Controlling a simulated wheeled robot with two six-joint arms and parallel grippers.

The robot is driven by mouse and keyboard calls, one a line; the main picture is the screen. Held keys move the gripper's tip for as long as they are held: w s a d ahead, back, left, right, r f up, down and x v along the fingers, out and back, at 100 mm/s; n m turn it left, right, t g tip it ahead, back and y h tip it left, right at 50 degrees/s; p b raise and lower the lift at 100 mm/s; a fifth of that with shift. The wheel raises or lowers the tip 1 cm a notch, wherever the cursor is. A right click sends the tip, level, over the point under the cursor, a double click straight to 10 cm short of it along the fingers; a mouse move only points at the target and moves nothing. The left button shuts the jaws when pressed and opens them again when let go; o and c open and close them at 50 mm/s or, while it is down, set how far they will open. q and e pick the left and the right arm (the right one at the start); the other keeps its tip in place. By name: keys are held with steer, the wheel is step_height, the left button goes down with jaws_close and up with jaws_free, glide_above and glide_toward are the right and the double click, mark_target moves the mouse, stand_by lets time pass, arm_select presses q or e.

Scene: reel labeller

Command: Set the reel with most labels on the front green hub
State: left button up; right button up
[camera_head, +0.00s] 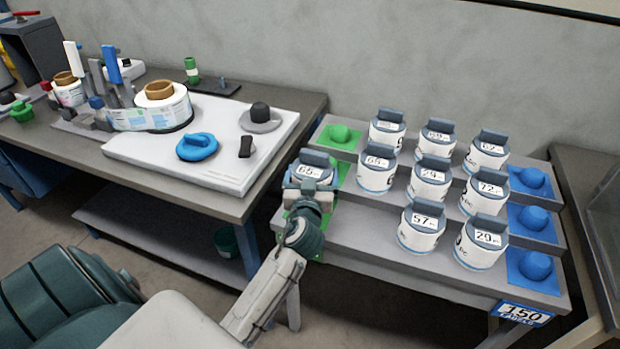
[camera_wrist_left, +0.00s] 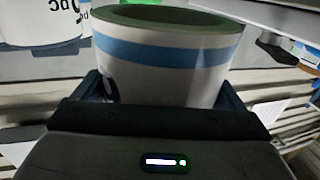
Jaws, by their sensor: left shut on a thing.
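My left gripper (camera_head: 308,192) is shut on a white reel (camera_head: 312,171) with a grey top and a tag that seems to read 65. The left wrist view shows this reel (camera_wrist_left: 165,65) with its blue band, between the fingers. It is at the left end of the stepped rack, above its green strip; whether it touches a hub I cannot tell. The back green hub (camera_head: 339,133) is bare. The front green pad (camera_head: 318,243) shows only in part; my arm and the held reel hide its hub. My right gripper is not in view.
Several tagged reels stand on the rack, among them 57 (camera_head: 421,229), 29 (camera_head: 481,243) and 72 (camera_head: 483,194). Blue hubs (camera_head: 535,266) line the right end. A white labelling machine (camera_head: 215,150) stands on the bench at left. A reel stands close beside the held one.

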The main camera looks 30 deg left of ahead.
arm_select(q)
steer(key=shift+w+a, duration=0.25)
steer(key=shift+a, duration=0.1)
steer(key=shift+f+b, duration=0.55)
steer(key=shift+f, duration=0.1)
step_height(320, 180, down, 2)
steer(key=shift+f+b, duration=0.1)
steer(key=shift+b, duration=0.65)
steer(key=shift+f+b, duration=0.4)
steer(key=shift+f, duration=0.15)
steer(key=shift+f+b, duration=0.35)
steer(key=shift+f, duration=0.15)
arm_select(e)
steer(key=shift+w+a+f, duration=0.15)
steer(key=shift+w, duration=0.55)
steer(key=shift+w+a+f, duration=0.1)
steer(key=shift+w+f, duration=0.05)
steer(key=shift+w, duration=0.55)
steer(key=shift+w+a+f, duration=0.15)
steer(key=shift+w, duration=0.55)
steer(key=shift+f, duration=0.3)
arm_select(q)
steer(key=shift+b, duration=0.3)
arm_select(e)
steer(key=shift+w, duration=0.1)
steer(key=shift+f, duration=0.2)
